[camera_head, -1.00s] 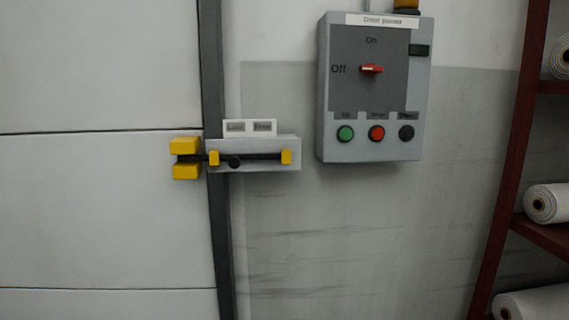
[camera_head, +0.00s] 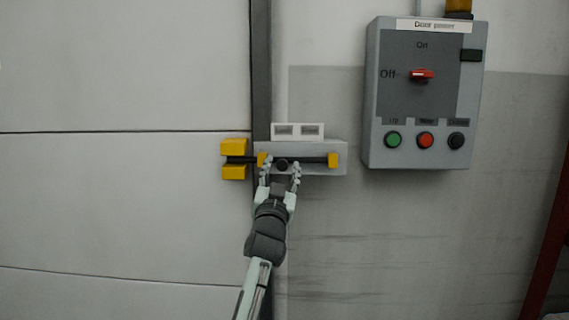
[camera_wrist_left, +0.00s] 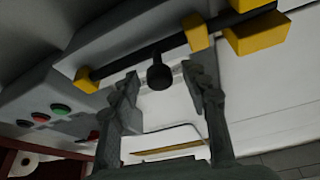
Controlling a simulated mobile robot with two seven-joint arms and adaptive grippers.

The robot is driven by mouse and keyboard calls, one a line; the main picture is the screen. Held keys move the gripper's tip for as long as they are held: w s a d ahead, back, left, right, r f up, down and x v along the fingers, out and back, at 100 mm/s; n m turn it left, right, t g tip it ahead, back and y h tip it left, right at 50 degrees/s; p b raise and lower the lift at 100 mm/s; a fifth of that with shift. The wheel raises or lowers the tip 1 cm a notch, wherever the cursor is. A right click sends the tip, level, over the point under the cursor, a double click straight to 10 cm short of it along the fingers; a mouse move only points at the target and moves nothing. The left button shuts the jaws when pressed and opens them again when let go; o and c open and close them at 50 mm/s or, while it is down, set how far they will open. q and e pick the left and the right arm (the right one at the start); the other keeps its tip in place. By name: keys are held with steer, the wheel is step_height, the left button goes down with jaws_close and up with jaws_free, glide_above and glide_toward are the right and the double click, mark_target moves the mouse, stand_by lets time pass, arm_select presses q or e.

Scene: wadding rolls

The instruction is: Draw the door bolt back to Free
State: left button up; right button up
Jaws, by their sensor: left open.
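The door bolt (camera_head: 312,160) is a dark rod on a grey plate (camera_head: 340,169) beside the door's edge, held by yellow guides. Its left end reaches into the yellow keeper (camera_head: 234,172) on the door. A round black knob (camera_head: 282,165) sticks out from the rod, near the left guide. My left gripper (camera_head: 280,168) is open around the knob's place, its fingers on either side in the head view. In the left wrist view the knob (camera_wrist_left: 160,76) hangs between the open fingers (camera_wrist_left: 165,88), with space on both sides. My right gripper is not in view.
A white label plate with two dark windows (camera_head: 298,131) sits above the bolt; its lettering is too small to read. A grey control box (camera_head: 375,150) with a red switch (camera_head: 422,75) and several buttons is on the wall to the right. A dark red rack post (camera_head: 548,245) stands at far right.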

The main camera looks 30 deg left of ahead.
arm_select(q)
steer(key=shift+x, duration=0.9)
jaws_close()
